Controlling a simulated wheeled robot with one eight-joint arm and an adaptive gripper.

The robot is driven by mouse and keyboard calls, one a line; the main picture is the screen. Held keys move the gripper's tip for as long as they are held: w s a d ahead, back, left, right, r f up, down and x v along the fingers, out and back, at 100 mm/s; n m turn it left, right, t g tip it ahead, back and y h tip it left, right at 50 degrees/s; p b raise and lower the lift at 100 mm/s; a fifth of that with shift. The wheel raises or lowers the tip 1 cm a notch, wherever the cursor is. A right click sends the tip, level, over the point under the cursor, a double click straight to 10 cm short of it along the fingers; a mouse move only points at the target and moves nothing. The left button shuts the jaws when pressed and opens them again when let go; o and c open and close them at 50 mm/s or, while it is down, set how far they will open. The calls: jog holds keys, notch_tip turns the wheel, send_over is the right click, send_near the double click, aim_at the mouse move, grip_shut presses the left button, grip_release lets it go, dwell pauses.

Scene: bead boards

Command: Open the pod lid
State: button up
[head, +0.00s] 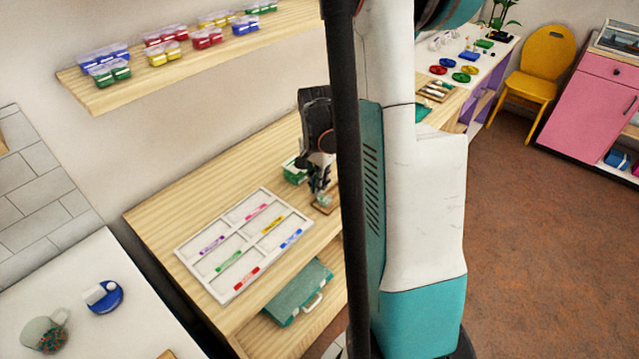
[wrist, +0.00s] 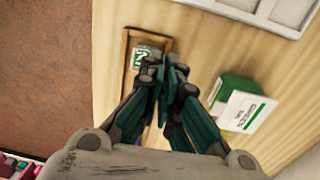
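A small green-and-white piece, which looks like the pod (wrist: 141,57), sits in a shallow wooden tray (wrist: 127,72) in the wrist view. Part of it is hidden behind my fingers, and I cannot make out its lid clearly. My gripper (wrist: 167,62) points down over the tray, with its teal fingers brought together just right of the visible part of the pod. I see nothing held between the fingertips. In the head view my gripper (head: 319,198) is low over the wooden tray (head: 326,208) at the table's right part.
A green box with a white printed card (wrist: 241,111) stands right of my gripper in the wrist view. A white divided board (head: 183,252) with coloured pieces lies on the wooden table (head: 160,212). A shelf (head: 118,97) above holds several coloured pods (head: 109,74).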

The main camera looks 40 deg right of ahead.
jog(key=o, duration=0.3)
jog(key=shift+o, duration=0.2)
notch_tip(320, 180, up, 12)
jog(key=shift+w, duration=0.2)
dwell(0.7)
jog(key=a+r+n+t+y+p, duration=0.3)
jog(key=a+n, duration=0.5)
jog(key=a, duration=1.5)
jog(key=s+a+r+n, duration=0.2)
jog(key=s+a+n, duration=0.1)
jog(key=a, duration=0.3)
jog(key=s+d+r+n+t+h+b, duration=0.1)
jog(key=s+d+n+t+h+b, duration=0.1)
jog(key=s+n, duration=0.4)
jog(key=t+h+b, duration=0.1)
jog(key=t, duration=0.1)
jog(key=shift+r+t, duration=0.25)
jog(key=shift+t, duration=0.05)
